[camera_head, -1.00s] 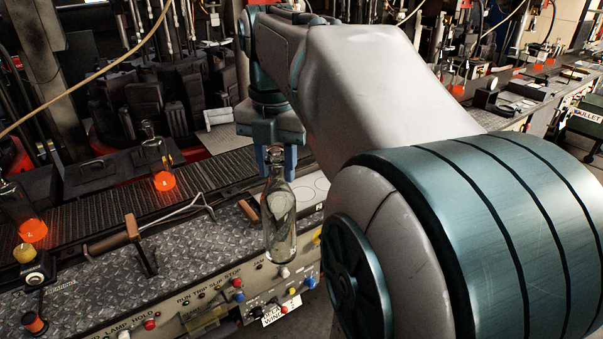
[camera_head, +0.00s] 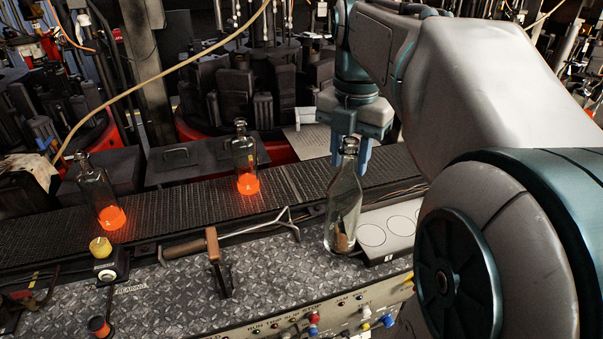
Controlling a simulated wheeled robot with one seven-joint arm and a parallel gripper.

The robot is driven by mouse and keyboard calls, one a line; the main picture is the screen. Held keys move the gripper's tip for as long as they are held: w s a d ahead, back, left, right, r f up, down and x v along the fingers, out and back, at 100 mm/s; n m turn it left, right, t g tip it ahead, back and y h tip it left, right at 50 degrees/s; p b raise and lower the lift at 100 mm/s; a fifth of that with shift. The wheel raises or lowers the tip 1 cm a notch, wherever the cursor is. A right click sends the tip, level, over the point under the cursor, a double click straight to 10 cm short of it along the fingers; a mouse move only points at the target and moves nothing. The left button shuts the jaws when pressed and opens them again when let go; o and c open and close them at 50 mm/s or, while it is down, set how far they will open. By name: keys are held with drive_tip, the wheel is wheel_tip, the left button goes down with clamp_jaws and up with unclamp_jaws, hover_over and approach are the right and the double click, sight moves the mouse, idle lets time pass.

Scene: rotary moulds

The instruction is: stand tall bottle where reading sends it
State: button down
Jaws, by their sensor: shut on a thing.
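The tall clear glass bottle (camera_head: 345,205) hangs upright from my gripper (camera_head: 350,152), which is shut on its neck. The bottle's base shows over the tread-plate deck (camera_head: 265,262), just left of a pale board with circles (camera_head: 402,222). I cannot tell whether the base touches the deck. A brown shape shows through the lower glass. Two circles on the board are clear to see and look empty; my arm partly covers the board's right side.
Two bottles with glowing orange bases, one at left (camera_head: 97,190) and one further right (camera_head: 244,158), stand on the dark conveyor (camera_head: 200,196). A wooden-handled tool (camera_head: 213,245) and a yellow-topped device (camera_head: 103,262) are on the deck. A control panel (camera_head: 330,318) runs along the front.

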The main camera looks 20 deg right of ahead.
drive_tip(key=w+a+f+p, duration=0.1)
drive_tip(key=w+a+f, duration=0.6)
drive_tip(key=f, duration=0.3)
drive_tip(key=shift+a+f+p, duration=0.25)
drive_tip(key=shift+a+p, duration=0.1)
drive_tip(key=shift+a, duration=0.3)
drive_tip(key=shift+f, duration=0.2)
drive_tip(key=c, duration=1)
unclamp_jaws()
drive_tip(key=shift+r, duration=0.15)
wheel_tip(320, 180, up, 11)
drive_tip(key=s+f+m+t, duration=0.3)
drive_tip(key=s+f+m, duration=1.1)
drive_tip(key=m, duration=1.1)
drive_tip(key=shift+s+a+f, duration=0.3)
drive_tip(key=shift+s+a, duration=0.1)
drive_tip(key=shift+s, duration=0.2)
